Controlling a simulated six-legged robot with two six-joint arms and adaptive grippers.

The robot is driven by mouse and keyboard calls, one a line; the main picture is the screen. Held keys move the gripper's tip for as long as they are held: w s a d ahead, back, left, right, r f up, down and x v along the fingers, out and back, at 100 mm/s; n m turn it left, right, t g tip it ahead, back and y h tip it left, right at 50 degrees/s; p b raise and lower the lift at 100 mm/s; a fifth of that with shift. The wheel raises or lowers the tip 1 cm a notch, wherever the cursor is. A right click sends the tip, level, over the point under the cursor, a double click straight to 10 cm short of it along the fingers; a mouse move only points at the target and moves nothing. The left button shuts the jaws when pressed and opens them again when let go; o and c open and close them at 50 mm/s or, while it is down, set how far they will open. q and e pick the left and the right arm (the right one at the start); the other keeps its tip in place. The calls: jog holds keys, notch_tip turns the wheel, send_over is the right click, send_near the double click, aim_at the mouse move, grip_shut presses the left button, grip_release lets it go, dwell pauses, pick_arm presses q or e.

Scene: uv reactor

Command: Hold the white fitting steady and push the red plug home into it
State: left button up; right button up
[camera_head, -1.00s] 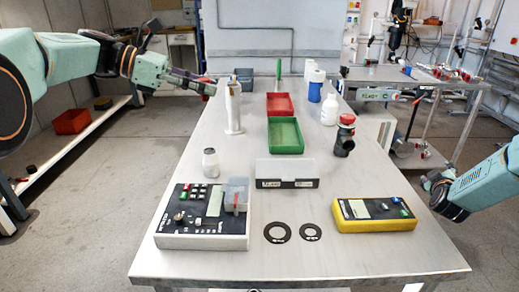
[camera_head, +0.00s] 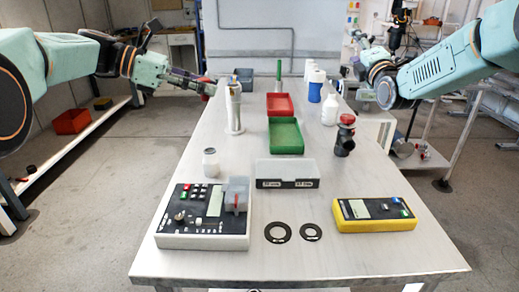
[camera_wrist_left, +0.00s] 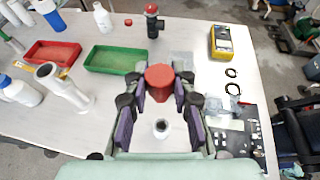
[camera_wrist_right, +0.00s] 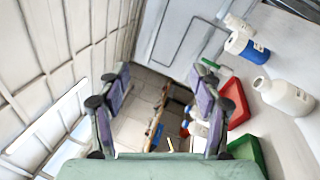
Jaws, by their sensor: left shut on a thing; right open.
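The red plug (camera_wrist_left: 160,76) is held in my left gripper (camera_wrist_left: 160,92), its round red end showing between the fingers in the left wrist view. In the head view my left gripper (camera_head: 210,87) is beside the upper end of the white fitting (camera_head: 234,112), a tall upright tube on a round base. The fitting also shows in the left wrist view (camera_wrist_left: 62,84), its round mouth open and apart from the plug. My right gripper (camera_wrist_right: 163,85) is open and empty, away from the fitting; its fingers are hard to make out in the head view.
A red tray (camera_head: 280,106) and green tray (camera_head: 286,136) lie mid-table. A dark fitting with red cap (camera_head: 345,134), white bottle (camera_head: 329,110), small jar (camera_head: 210,163), grey box (camera_head: 288,172), control box (camera_head: 203,228), yellow meter (camera_head: 373,214) and two black rings (camera_head: 277,232) stand around.

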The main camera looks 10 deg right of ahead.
jog(key=a+f+n+g+y, duration=0.1)
jog(key=a+f+n+y, duration=0.2)
jog(key=a+n+y, duration=0.35)
jog(key=n+g+y, duration=0.7)
jog(key=n+g, duration=0.6)
jog(key=n, duration=0.8)
send_near(216, 159)
jog(key=x, duration=1)
jog(key=shift+c, duration=0.3)
